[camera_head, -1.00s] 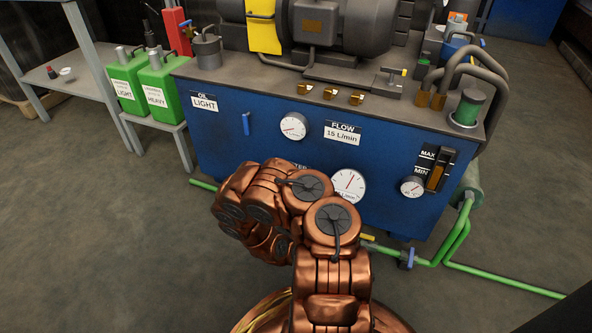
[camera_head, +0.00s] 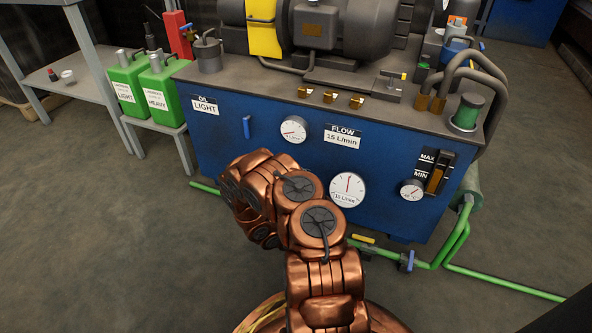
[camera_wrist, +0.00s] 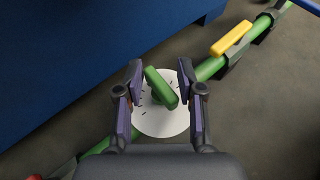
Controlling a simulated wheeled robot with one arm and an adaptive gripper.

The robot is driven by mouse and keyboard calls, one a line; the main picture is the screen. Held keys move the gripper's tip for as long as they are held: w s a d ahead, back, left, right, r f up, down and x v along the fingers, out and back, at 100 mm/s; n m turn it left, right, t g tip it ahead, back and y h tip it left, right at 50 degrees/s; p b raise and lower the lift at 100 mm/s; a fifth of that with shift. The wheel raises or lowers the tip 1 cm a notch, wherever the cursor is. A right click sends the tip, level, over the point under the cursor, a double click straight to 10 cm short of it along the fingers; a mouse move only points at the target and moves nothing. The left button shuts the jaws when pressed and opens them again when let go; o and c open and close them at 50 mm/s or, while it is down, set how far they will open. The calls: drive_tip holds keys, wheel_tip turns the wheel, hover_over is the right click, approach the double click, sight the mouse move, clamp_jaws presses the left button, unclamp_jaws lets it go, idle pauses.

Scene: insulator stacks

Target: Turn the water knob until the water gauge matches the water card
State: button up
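In the wrist view a green knob (camera_wrist: 161,88) sits over a white marked disc (camera_wrist: 165,120) on the green pipe. My gripper (camera_wrist: 161,75) is open, with one finger on each side of the knob and gaps between. In the head view my arm hides the gripper and knob. A white gauge (camera_head: 348,190) low on the blue tank carries an L/min readout, too small to read surely; its needle points about straight up. A card (camera_head: 342,136) above reads FLOW 15 L/min. No card with the word water is readable; my arm covers the panel left of the gauge.
The blue tank (camera_head: 230,150) bears an OIL LIGHT card (camera_head: 205,106), a second gauge (camera_head: 293,130) and a small gauge (camera_head: 412,189) by a MAX/MIN slot. A yellow handle (camera_wrist: 231,38) is on the same pipe. Green jugs (camera_head: 165,88) stand left.

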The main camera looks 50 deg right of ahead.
drive_tip(key=shift+m+g+y, duration=0.3)
drive_tip(key=shift+m+g, duration=0.1)
drive_tip(key=shift+m+g+y+p, duration=0.55)
drive_tip(key=shift+m+g, duration=0.35)
drive_tip(key=shift+g, duration=0.1)
drive_tip(key=shift+f+m+g+y+b, duration=0.15)
drive_tip(key=shift+m+g+y+b, duration=0.2)
drive_tip(key=shift+m+g+y, duration=1.15)
drive_tip(key=r+p+v, duration=0.1)
drive_tip(key=p+v, duration=0.3)
drive_tip(key=v, duration=0.5)
drive_tip(key=w+a+r+m+p, duration=0.1)
drive_tip(key=r+p, duration=0.3)
drive_tip(key=r, duration=0.8)
drive_tip(key=a+r+m+y+p, duration=0.1)
drive_tip(key=a+r+m+p, duration=0.1)
drive_tip(key=r, duration=1)
drive_tip(key=shift+w+a+m+t+p, duration=0.35)
drive_tip(key=shift+a+p, duration=0.45)
drive_tip(key=shift+p, duration=0.6)
